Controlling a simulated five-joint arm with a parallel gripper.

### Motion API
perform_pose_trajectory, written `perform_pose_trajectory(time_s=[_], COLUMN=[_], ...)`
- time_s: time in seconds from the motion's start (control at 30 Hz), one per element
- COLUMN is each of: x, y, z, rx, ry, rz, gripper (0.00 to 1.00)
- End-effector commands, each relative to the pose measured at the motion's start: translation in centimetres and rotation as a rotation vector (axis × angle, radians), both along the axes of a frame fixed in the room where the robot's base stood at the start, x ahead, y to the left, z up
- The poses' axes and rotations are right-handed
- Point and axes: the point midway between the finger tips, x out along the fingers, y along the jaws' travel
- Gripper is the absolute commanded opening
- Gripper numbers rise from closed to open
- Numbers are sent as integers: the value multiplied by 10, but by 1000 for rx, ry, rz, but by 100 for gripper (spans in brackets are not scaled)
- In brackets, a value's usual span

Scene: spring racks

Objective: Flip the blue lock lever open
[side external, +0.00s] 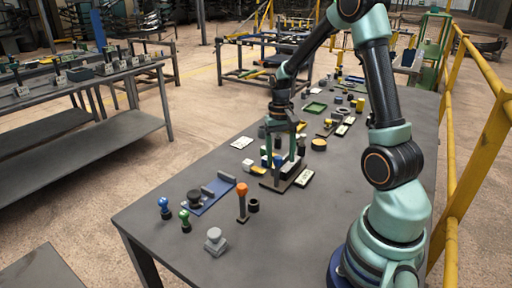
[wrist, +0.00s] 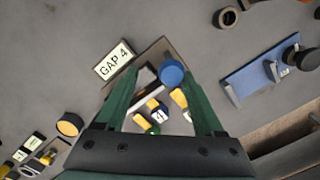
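A fixture on a dark base plate stands on the grey table, beside a white "GAP 4" label (wrist: 114,61). In the wrist view a round blue knob (wrist: 172,73), seen from above, tops this fixture; I take it as the end of the blue lock lever. Yellow, white and blue parts (wrist: 156,107) lie below it between my fingers. My gripper (wrist: 158,75) is open, its two green fingers apart, with the knob close to the right fingertip; I cannot tell if they touch. In the side view my gripper (side external: 288,150) points down over the fixture's base plate (side external: 272,184), hiding part of it.
A blue plate (side external: 212,196) with grey blocks, an orange-topped post (side external: 242,202), a dark ring (side external: 253,205) and small knobbed pieces stand nearer the camera. More small parts and a green tray (side external: 314,108) lie farther along. Yellow railings (side external: 485,150) run at the right.

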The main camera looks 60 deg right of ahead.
Motion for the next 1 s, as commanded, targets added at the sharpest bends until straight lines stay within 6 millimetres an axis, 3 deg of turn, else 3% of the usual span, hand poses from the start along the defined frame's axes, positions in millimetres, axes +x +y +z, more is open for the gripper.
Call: perform_pose_trajectory(time_s=[0.17,0.5,0.7,1.0], x=[1,7,8,9], y=[-1,-4,-5,-5], z=[13,79,109,121], rx=[-1,-3,-3,-1], ry=[-2,-6,-4,-1], rz=[1,0,-1,-1], gripper=[69,69,69,69])
